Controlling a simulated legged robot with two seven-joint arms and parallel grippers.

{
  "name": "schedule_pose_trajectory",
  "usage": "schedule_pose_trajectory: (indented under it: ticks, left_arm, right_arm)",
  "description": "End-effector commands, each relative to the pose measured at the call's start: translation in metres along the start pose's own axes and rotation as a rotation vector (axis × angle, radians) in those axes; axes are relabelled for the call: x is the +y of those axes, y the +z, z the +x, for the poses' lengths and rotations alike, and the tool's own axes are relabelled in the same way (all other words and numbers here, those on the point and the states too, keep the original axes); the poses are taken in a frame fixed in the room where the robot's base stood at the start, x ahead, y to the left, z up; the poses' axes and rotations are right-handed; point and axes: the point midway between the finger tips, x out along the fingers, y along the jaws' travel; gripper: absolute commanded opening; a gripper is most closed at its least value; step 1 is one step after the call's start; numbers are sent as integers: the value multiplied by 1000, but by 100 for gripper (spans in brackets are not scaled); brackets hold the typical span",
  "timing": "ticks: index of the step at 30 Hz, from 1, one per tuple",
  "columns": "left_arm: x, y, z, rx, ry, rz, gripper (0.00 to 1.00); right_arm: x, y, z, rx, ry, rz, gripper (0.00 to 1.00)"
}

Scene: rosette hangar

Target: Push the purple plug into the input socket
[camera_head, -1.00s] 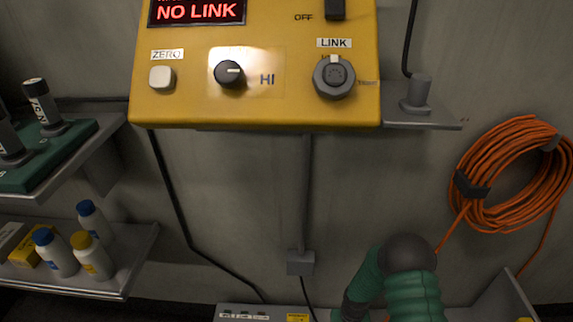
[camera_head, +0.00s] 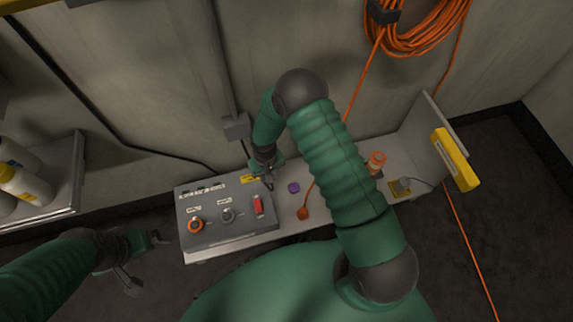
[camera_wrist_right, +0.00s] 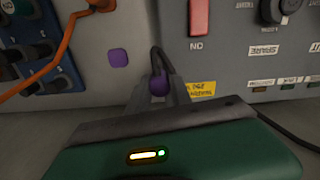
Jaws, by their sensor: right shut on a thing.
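The purple plug (camera_wrist_right: 160,84) is between the fingertips of my right gripper (camera_wrist_right: 163,92) in the right wrist view, with a dark cable at it. In the head view my right gripper (camera_head: 268,178) is just behind the grey socket box (camera_head: 245,226), and the plug is hard to make out there. Head-view labels are too small to read. My left gripper (camera_head: 148,262) is open and empty, left of the box.
A red switch (camera_head: 258,206) is on the box, right of the sockets. A purple square (camera_head: 293,187) is on the bench, near an orange plug (camera_head: 303,213) on an orange cable. A shelf with bottles (camera_head: 25,185) stands left. Orange cable coil (camera_head: 418,25) hangs at the back.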

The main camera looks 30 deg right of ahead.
Motion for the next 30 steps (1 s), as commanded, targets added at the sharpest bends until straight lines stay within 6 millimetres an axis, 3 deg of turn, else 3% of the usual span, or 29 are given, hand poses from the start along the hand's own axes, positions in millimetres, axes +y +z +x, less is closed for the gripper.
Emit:
schedule_pose_trajectory:
  ticks: [1,5,9,12,15,18,22,30]
  left_arm:
    - [0,0,0,0,0,0,100]
    - [0,0,0,0,0,0,100]
    - [0,0,0,0,0,0,100]
    - [0,0,0,0,0,0,100]
    - [0,0,0,0,0,0,100]
    - [0,0,0,0,0,0,100]
    - [0,0,0,0,0,0,100]
    - [0,0,0,0,0,0,100]
  right_arm:
    - [-30,-5,-7,4,-2,-45,0]
    - [-103,-7,-26,4,-2,-145,0]
    - [-182,6,-48,3,-3,-249,0]
    - [-230,22,-63,2,-2,-312,0]
    - [-264,37,-74,0,-2,-356,0]
    - [-282,47,-81,-2,-2,-380,0]
    - [-290,52,-81,-3,-2,-390,0]
    - [-289,52,-55,-4,-1,-390,0]
